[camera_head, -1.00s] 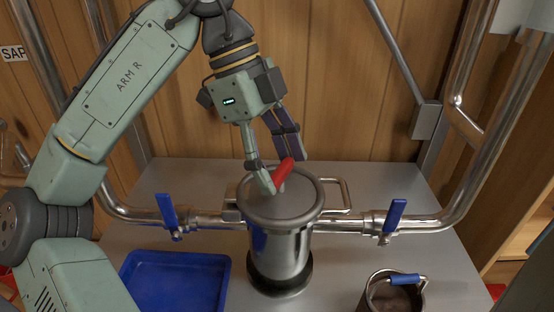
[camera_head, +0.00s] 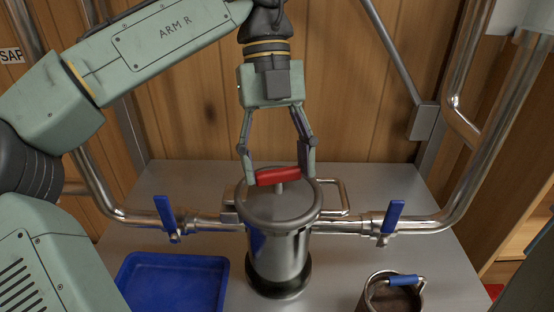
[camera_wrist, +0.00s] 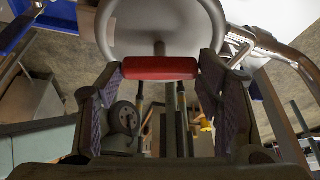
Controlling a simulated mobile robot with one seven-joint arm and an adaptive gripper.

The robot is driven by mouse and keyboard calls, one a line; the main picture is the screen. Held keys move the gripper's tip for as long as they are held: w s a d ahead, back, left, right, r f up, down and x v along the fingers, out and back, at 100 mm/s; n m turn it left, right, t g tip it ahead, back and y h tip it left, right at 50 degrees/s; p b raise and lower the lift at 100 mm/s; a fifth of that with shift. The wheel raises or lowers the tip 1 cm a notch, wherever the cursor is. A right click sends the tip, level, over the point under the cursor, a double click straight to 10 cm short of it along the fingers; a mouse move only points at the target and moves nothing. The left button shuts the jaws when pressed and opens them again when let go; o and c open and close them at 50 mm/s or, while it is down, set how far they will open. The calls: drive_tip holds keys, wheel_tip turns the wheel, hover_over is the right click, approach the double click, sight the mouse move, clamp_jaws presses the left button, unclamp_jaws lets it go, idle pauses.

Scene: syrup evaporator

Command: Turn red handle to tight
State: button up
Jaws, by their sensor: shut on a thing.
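The red handle (camera_head: 278,176) is a short bar on a stem in the middle of the round lid (camera_head: 262,203) of a steel canister (camera_head: 280,255). In the head view the bar lies nearly left to right. My gripper (camera_head: 280,174) comes down from above and is shut on the handle, one finger at each end of the bar. In the wrist view the red handle (camera_wrist: 160,68) spans between the two fingers, with purple pads on their inner sides. The lid sits flat on the canister.
Steel pipes with blue valve levers (camera_head: 165,214) and (camera_head: 393,216) join the canister on both sides. A blue tray (camera_head: 175,285) lies front left. A steel pot with a blue handle (camera_head: 403,281) stands front right. A wooden wall is behind.

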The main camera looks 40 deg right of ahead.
drive_tip(key=shift+m, duration=0.6)
drive_tip(key=shift+y, duration=0.3)
drive_tip(key=o, duration=1.2)
drive_tip(key=shift+c, duration=0.2)
